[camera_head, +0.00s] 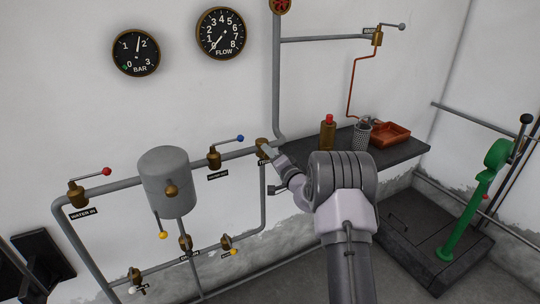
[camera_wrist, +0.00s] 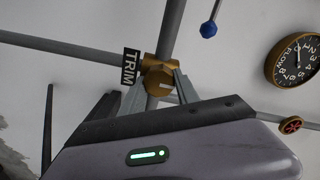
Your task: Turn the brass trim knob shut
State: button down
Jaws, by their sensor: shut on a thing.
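The brass trim knob (camera_wrist: 157,79) sits on a grey pipe in the wrist view, beside a black TRIM label (camera_wrist: 130,67). My gripper (camera_wrist: 156,92) has one finger on each side of the knob and is shut on it. A pale notch or line shows on the knob's face. In the head view the brass fitting (camera_head: 261,143) shows on the pipe, with my gripper (camera_head: 268,151) reaching it from the lower right. My gripper and arm hide most of the knob there.
A BAR gauge (camera_head: 136,52) and a FLOW gauge (camera_head: 221,34) hang on the wall. A blue-tipped lever valve (camera_head: 214,157) and a grey tank (camera_head: 168,182) are left of my gripper. A dark shelf (camera_head: 402,153) holding a bottle, a mesh cup and a tray is to the right.

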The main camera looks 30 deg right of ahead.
jog(key=c, duration=0.9)
grip_release()
jog(key=s+p, duration=0.3)
jog(key=s, duration=1.4)
jog(key=shift+s+d, duration=0.2)
jog(key=shift+d, duration=0.1)
